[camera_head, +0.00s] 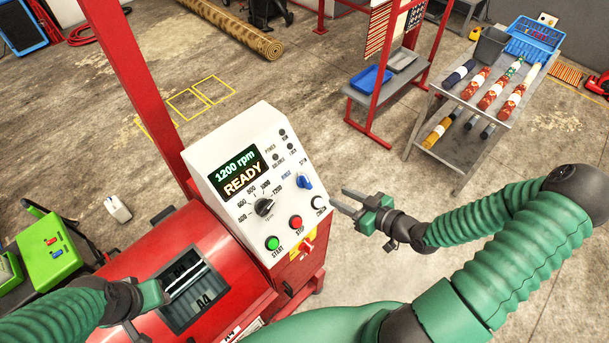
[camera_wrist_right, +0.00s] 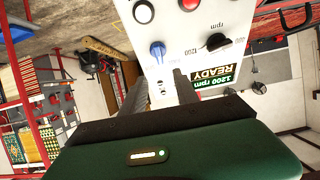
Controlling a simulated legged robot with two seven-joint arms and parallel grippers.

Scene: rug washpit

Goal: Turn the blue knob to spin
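The blue knob (camera_head: 304,181) is on the sloped white control panel (camera_head: 222,173), right of the black rpm dial (camera_head: 263,206). RINSE and SPIN labels are beside it; I cannot tell which one it points at. The display (camera_head: 238,172) reads "1200 rpm READY". My right gripper (camera_head: 345,202) is open and empty, just right of the panel, fingers toward it. In the right wrist view the blue knob (camera_wrist_right: 158,50) is ahead, between and beyond the fingers, apart from them. My left gripper (camera_head: 160,293) is over the red machine's window; its fingers are unclear.
Below the knobs are a green START button (camera_head: 272,243), a red STOP button (camera_head: 295,222) and a black-and-white button (camera_head: 318,203). A red post (camera_head: 130,80) rises behind the panel. A grey cart (camera_head: 470,140) with rolled items stands at right.

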